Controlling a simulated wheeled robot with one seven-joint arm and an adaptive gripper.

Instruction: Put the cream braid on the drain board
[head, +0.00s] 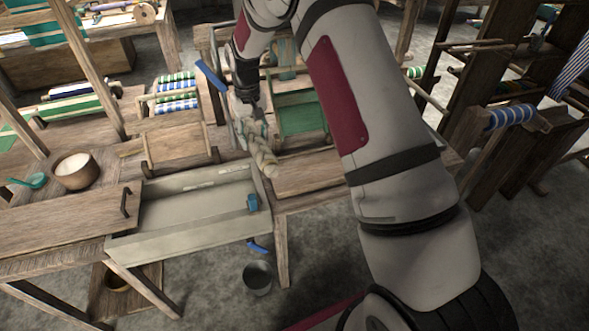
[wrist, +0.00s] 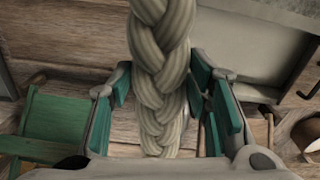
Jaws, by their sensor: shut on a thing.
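The cream braid (head: 262,158) hangs from my gripper (head: 248,112), thick and plaited. In the wrist view the braid (wrist: 163,60) runs down the middle between the green-padded fingers of my gripper (wrist: 165,110), which are shut on it. In the head view it hangs near the back right corner of a grey basin (head: 190,208). I cannot tell for sure which surface is the drain board. A wooden board with low rails (head: 177,146) lies behind the basin, and a bare wooden surface (head: 308,178) lies to its right, partly hidden by my arm.
A blue tap (head: 252,203) is on the basin's front right. A wooden board with a dark handle (head: 70,222) lies left of it. A brown bowl (head: 76,171) stands further left. A bucket (head: 257,277) stands on the floor.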

